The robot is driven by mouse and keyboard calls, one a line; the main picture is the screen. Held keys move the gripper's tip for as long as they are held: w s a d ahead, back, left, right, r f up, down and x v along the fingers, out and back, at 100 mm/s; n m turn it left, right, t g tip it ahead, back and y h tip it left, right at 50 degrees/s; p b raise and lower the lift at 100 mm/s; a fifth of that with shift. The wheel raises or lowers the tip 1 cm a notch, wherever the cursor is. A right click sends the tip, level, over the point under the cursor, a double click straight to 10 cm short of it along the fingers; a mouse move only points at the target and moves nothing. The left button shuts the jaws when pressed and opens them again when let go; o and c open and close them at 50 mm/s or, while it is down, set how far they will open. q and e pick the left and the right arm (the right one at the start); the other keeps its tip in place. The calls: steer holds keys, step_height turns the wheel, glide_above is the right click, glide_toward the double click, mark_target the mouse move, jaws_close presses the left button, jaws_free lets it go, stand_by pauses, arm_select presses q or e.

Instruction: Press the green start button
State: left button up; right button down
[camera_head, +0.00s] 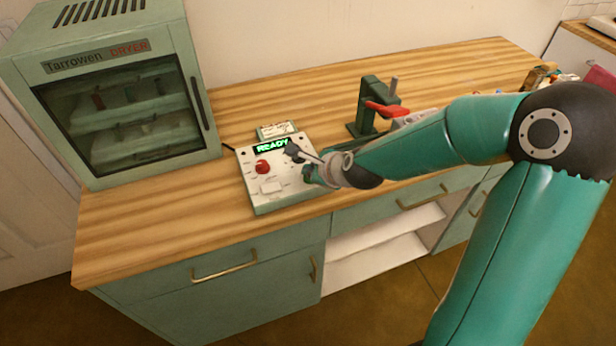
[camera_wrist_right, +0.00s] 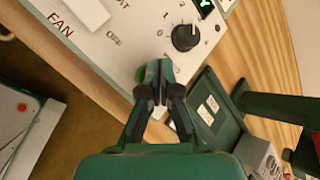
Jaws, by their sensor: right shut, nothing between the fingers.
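The control box (camera_head: 285,204) is pale with a green lit READY display (camera_head: 271,146), a red knob (camera_head: 263,166) and a white rocker (camera_head: 271,186). My right gripper (camera_head: 309,173) is at the box's right side, its fingers shut and empty. In the right wrist view, the shut fingertips (camera_wrist_right: 154,72) are over the box's panel. A green round edge, which looks like the start button (camera_wrist_right: 140,75), shows just left of the fingertips and is mostly hidden by them. I cannot tell whether they touch. In the head view, the button is hidden. My left gripper is out of view.
A black dial (camera_wrist_right: 186,37) stands near the fingertips. The Tarrowen dryer (camera_head: 120,100) stands left of the box. A dark green stand (camera_head: 368,106) with a red lever is behind my right arm. The wooden counter (camera_head: 150,226) is clear at the front left.

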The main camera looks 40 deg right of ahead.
steer(key=shift+f+b, duration=0.3)
steer(key=shift+b, duration=0.05)
steer(key=shift+r, duration=0.1)
stand_by(0.5)
steer(key=shift+r+p, duration=0.8)
steer(key=shift+r, duration=0.05)
step_height(320, 180, up, 5)
steer(key=p, duration=0.4)
steer(key=shift+p, duration=0.3)
stand_by(0.4)
